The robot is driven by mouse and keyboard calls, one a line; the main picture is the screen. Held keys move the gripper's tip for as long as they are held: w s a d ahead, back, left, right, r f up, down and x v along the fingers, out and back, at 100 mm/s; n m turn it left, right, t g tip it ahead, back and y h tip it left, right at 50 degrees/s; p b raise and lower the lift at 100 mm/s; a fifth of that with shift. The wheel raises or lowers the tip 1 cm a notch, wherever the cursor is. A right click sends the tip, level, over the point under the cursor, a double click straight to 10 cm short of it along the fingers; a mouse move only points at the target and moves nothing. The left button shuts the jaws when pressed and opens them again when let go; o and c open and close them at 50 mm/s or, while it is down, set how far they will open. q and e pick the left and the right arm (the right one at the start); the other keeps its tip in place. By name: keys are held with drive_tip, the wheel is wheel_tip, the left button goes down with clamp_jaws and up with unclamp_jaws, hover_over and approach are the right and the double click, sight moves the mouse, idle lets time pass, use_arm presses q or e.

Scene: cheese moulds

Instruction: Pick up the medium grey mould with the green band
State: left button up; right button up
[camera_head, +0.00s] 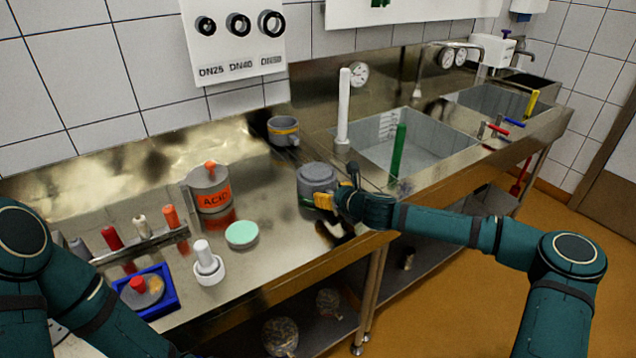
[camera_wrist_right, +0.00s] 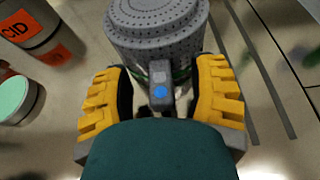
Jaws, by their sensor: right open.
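The grey mould with the green band (camera_head: 317,177) stands upright on the steel counter. Its perforated grey top and side fill the upper middle of the right wrist view (camera_wrist_right: 157,32). A little of its green band shows low on its side, partly hidden by my gripper. My right gripper (camera_head: 334,200) is at the mould's near right side. In the right wrist view its yellow-padded fingers (camera_wrist_right: 160,92) are open, spread on either side of the mould's near face. I cannot tell whether they touch it. My left gripper is out of view.
Another grey mould with an orange-yellow band (camera_head: 284,131) stands behind. The ACID jug (camera_head: 210,190), a mint-green-topped round tub (camera_head: 241,235) and a white pestle-like piece (camera_head: 206,262) are to the left. The sink basin (camera_head: 440,150) lies right. The counter's front edge is close to the mould.

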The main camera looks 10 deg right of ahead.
drive_tip(key=shift+w, duration=0.15)
clamp_jaws()
idle(0.4)
wheel_tip(320, 180, up, 10)
drive_tip(key=p, duration=0.2)
drive_tip(key=shift+p, duration=0.3)
